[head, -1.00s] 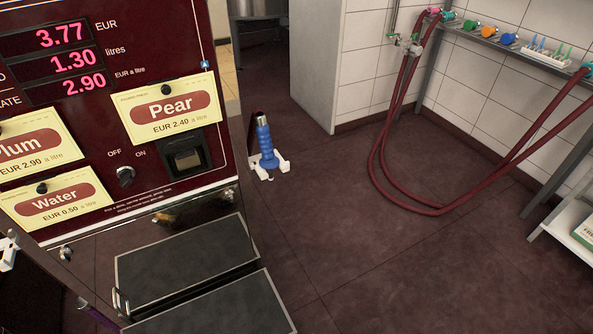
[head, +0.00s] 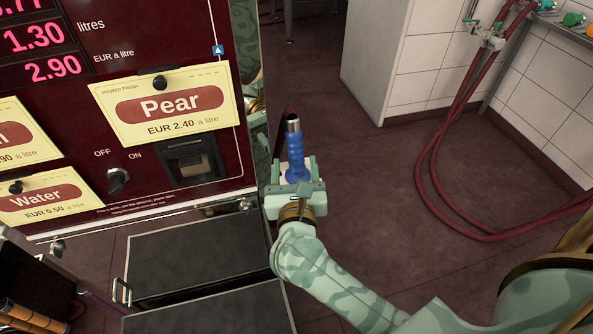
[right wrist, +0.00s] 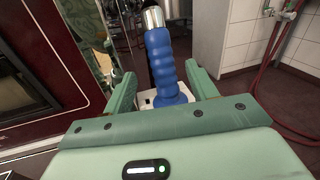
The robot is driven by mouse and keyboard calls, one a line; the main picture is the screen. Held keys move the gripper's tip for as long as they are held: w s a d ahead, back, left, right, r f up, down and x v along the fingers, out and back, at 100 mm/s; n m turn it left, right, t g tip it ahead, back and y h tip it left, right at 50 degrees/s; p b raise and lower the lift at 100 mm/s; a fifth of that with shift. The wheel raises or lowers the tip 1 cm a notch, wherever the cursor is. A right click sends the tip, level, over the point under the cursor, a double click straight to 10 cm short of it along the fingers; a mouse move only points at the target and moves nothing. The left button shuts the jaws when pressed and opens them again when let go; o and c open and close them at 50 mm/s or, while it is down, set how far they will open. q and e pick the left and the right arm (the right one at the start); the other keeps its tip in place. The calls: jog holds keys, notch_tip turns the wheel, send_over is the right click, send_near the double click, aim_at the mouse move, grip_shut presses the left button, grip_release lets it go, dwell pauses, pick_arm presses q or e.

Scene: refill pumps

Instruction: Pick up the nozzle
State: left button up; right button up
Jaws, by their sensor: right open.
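The nozzle (head: 295,150) has a blue ribbed grip and a silver tip and stands upright at the right side of the dark red pump. It also shows in the right wrist view (right wrist: 164,67). It sits in a white holder (right wrist: 150,98), mostly hidden by my gripper. My right gripper (head: 294,168) is open at the nozzle's lower part. In the right wrist view its two fingers stand on either side of the blue grip, with gaps visible. My left gripper is not in view.
The pump front carries price cards, such as the Pear card (head: 168,104), and a knob (head: 118,180). A dark platform (head: 200,258) juts out below. A red hose (head: 432,170) hangs in loops from the tiled wall at the right. The floor between is clear.

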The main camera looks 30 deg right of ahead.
aim_at(296, 157)
jog(key=shift+w+d+f, duration=0.1)
jog(key=shift+w+d, duration=0.15)
jog(key=shift+w, duration=0.3)
jog(key=b+x, duration=0.1)
jog(key=x, duration=0.1)
jog(key=f+x, duration=0.1)
jog(key=x, duration=0.1)
jog(key=shift+d+b, duration=0.2)
jog(key=shift+b, duration=0.15)
jog(key=shift+w+d+r, duration=0.1)
jog(key=shift+w, duration=0.15)
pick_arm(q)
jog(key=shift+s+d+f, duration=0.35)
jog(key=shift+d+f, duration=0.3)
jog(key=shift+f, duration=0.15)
pick_arm(e)
jog(key=shift+r, duration=0.1)
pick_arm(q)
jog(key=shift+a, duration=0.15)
pick_arm(e)
jog(key=c, duration=1.2)
